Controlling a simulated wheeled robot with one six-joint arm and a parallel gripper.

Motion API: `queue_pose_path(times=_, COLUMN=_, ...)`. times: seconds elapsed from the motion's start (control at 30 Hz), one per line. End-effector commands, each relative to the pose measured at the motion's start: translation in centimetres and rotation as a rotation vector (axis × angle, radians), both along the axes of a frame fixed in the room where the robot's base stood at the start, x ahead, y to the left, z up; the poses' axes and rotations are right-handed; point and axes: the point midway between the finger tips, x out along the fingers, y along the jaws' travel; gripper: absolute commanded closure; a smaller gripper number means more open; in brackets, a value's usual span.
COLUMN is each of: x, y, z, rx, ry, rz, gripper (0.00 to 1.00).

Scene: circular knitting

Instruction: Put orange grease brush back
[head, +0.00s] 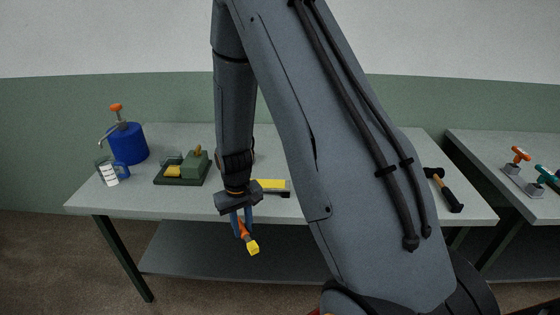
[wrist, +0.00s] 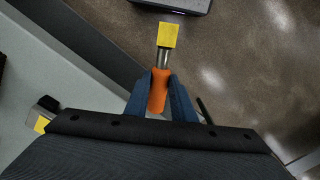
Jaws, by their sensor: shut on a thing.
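The orange grease brush (head: 243,231) has an orange handle, a metal collar and a yellow bristle block. My gripper (head: 242,220) is shut on its handle and holds it in front of the table's front edge, bristles pointing down. In the wrist view the brush (wrist: 158,92) lies between the blue fingers of my gripper (wrist: 160,95), with its yellow end pointing away from them.
A grey worktable (head: 180,206) holds a blue pump can (head: 126,143), a clear measuring cup (head: 107,173), a dark green tray (head: 160,180) with a green block, and a hammer (head: 446,190). A second table (head: 480,150) on the right bears orange and teal-handled items (head: 520,155).

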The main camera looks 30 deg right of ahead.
Motion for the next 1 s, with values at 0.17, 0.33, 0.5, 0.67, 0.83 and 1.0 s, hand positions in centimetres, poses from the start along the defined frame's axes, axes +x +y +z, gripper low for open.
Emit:
queue_pose_path(times=0.17, x=1.1, y=-4.2, z=2.8, rx=-0.002, ry=-0.008, rz=0.129, gripper=0.97)
queue_pose_path(times=0.33, x=1.4, y=-9.4, z=6.5, rx=-0.003, ry=-0.009, rz=0.304, gripper=0.97)
queue_pose_path(times=0.5, x=0.5, y=-15.9, z=11.3, rx=-0.006, ry=-0.008, rz=0.531, gripper=0.97)
queue_pose_path(times=0.67, x=-0.9, y=-20.2, z=14.8, rx=-0.005, ry=-0.004, rz=0.704, gripper=0.97)
queue_pose_path(times=0.83, x=-2.3, y=-23.2, z=17.3, rx=-0.006, ry=-0.002, rz=0.825, gripper=0.97)
queue_pose_path(times=1.0, x=-3.5, y=-25.4, z=19.2, rx=-0.006, ry=-0.001, rz=0.919, gripper=0.97)
